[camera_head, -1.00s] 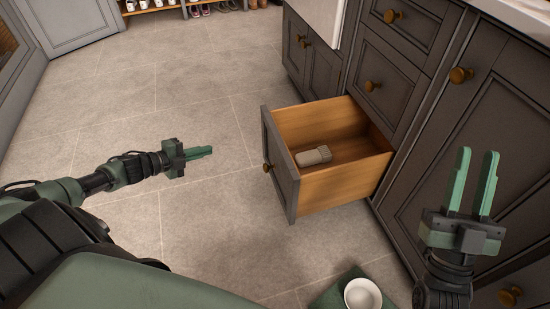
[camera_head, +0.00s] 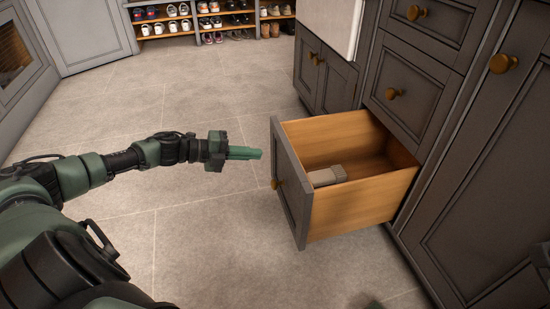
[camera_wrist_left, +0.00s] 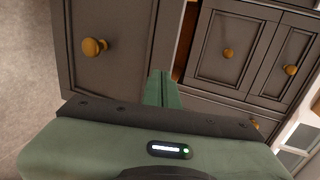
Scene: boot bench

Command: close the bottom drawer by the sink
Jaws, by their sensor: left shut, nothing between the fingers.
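The bottom drawer (camera_head: 296,190) is pulled well out of the grey cabinet. It has a grey front with a brass knob (camera_head: 277,184) and light wooden sides. A small pale ribbed object (camera_head: 327,176) lies inside it. My left gripper (camera_head: 258,153) is shut and empty, just left of the drawer front. Its fingers point at the front, with a small gap in the head view. In the left wrist view, the shut fingers (camera_wrist_left: 162,88) overlap the drawer front (camera_wrist_left: 125,75), with its knob on the left; contact cannot be told.
Closed drawers (camera_head: 415,90) stand above the open one, and a tall cabinet door (camera_head: 480,170) is at right. Shoe shelves (camera_head: 205,22) line the back. The tiled floor (camera_head: 190,100) left of the drawer is clear. A dark part shows at the right edge.

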